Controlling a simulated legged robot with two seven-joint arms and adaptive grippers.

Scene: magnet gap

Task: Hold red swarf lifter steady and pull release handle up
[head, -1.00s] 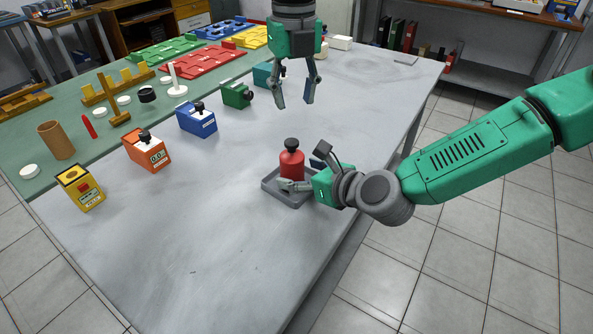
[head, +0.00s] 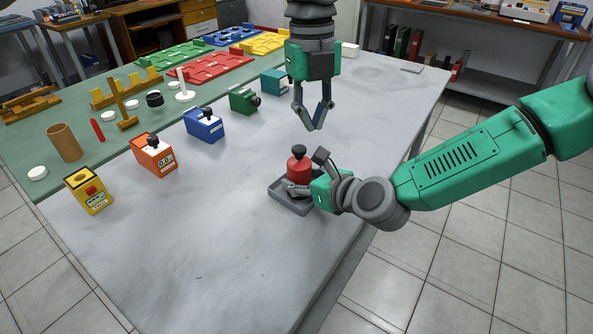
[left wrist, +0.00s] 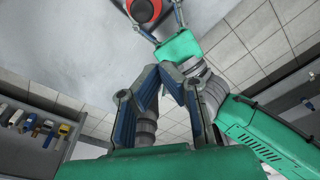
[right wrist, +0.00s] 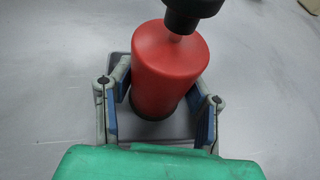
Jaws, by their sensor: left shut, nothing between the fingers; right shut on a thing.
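The red swarf lifter (head: 300,172) stands upright on a grey tray (head: 289,203) near the table's right edge. Its black release handle (head: 299,151) tops it; in the right wrist view the handle (right wrist: 193,10) sits above the red body (right wrist: 168,70) on a thin stem. My right gripper (head: 293,188) is shut on the lifter's red body, one finger on each side. My left gripper (head: 313,128) is shut and empty, pointing down above and slightly behind the handle, apart from it. The left wrist view shows the lifter's top (left wrist: 146,8) at the upper edge.
A row of coloured boxes, yellow (head: 88,190), orange (head: 155,154), blue (head: 204,125), green (head: 243,101) and teal (head: 274,82), stands to the left. The grey tabletop in front of the tray is clear.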

